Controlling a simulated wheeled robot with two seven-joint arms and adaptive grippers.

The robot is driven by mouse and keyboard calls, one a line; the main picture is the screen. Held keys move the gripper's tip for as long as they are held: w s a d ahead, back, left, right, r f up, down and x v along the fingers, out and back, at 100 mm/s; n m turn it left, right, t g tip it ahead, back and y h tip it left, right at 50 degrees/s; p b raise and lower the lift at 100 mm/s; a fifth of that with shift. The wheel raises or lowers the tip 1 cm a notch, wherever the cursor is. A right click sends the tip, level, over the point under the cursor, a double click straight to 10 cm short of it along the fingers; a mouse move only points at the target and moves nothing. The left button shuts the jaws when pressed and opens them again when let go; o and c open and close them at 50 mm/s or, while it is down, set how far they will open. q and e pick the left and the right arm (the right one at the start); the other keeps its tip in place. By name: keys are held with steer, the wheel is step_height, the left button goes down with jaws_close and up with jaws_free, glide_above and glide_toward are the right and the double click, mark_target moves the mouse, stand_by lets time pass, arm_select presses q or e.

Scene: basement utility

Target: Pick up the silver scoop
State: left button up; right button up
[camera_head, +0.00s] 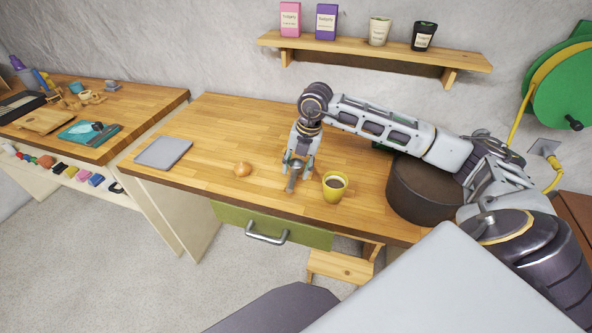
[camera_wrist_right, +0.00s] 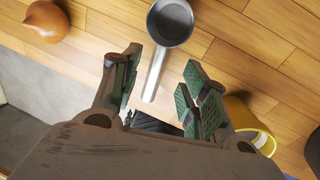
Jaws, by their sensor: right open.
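The silver scoop (camera_wrist_right: 172,24) lies on the wooden bench, its round bowl at the top of the right wrist view and its handle running down toward my gripper. My right gripper (camera_wrist_right: 163,62) is open, with the end of the handle between its two green-padded fingers as seen from the wrist. Contact with the handle cannot be made out. In the head view my right gripper (camera_head: 298,163) points down over the bench, and it hides most of the scoop (camera_head: 292,184). My left gripper is not in view.
A yellow mug (camera_head: 335,187) with dark contents stands close to the right of my gripper. A brown onion-like bulb (camera_head: 242,169) sits to its left. A grey flat slab (camera_head: 163,152) lies farther left. A dark round container (camera_head: 425,187) stands right, below my forearm. The bench's front edge is near.

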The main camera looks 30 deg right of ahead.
mark_target(294, 174)
steer(key=f, duration=0.2)
steer(key=shift+w+a+f, duration=0.2)
steer(key=shift+w+f, duration=0.2)
steer(key=shift+f, duration=0.6)
steer(key=shift+c, duration=0.2)
steer(key=c, duration=0.5)
jaws_close()
steer(key=shift+r, duration=0.1)
steer(key=shift+w+r, duration=0.1)
steer(key=shift+r, duration=0.8)
step_height(294, 174, up, 7)
steer(key=shift+f, duration=0.15)
steer(key=shift+r, duration=0.35)
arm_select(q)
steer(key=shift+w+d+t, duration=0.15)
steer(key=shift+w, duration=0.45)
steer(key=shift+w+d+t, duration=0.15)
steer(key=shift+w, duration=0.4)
arm_select(e)
steer(key=shift+r, duration=0.35)
